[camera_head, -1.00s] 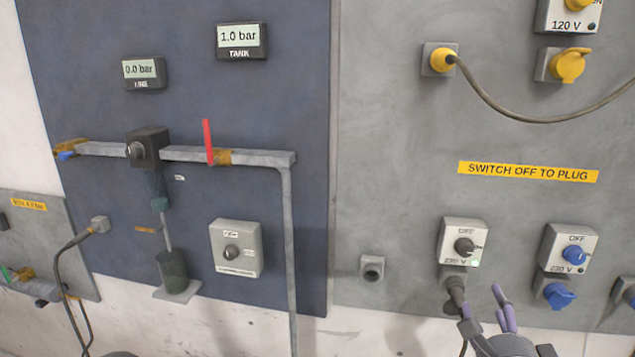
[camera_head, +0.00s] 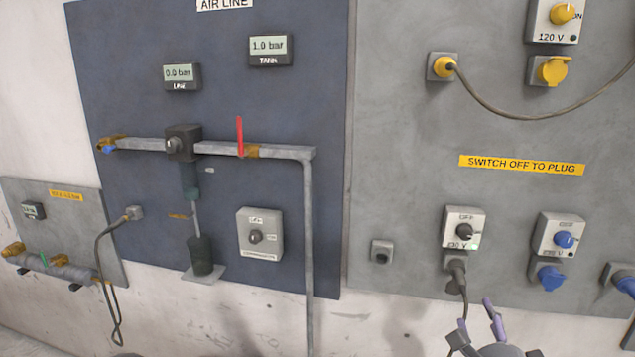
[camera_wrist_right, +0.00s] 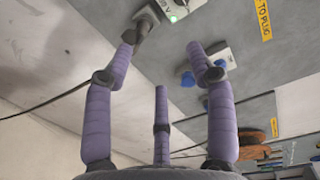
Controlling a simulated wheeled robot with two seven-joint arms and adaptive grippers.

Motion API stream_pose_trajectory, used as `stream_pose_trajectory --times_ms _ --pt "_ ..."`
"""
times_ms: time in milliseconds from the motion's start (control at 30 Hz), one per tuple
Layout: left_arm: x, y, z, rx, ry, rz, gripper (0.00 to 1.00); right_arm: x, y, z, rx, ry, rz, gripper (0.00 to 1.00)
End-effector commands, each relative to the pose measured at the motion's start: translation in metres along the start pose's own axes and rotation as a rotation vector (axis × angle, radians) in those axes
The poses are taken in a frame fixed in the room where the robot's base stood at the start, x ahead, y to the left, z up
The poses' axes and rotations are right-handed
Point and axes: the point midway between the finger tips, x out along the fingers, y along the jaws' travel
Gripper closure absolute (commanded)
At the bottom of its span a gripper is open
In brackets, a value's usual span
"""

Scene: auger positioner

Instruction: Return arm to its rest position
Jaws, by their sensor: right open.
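My right gripper (camera_head: 480,325) is at the bottom right of the head view, below a switched socket with a black plug (camera_head: 457,272) in it. In the right wrist view my right gripper (camera_wrist_right: 163,62) has its purple fingers spread, with nothing between them. The plug (camera_wrist_right: 144,24) shows there beyond the left fingertip; whether they touch is hard to tell. The grey switch box (camera_head: 463,228) above the plug has a black knob. My left gripper is not in view.
A blue-knobbed switch box (camera_head: 560,237) with a blue socket cover (camera_head: 550,277) is to the right. The plug's cable (camera_head: 464,310) hangs down close to my right gripper. The air line panel (camera_head: 330,240) with pipe and red lever (camera_head: 240,135) is left.

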Motion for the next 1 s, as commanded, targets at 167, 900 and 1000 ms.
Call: stream_pose_trajectory --times_ms 167,900,1000 --pt "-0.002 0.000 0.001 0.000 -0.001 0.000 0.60 0.014 0.027 0.010 -0.078 -0.025 0.071 0.44" --pt "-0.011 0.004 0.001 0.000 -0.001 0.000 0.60 0.042 0.280 0.071 -0.650 -0.397 0.591 0.44" --pt "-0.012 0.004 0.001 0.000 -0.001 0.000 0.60 0.032 0.318 0.078 -0.716 -0.476 0.656 0.44"
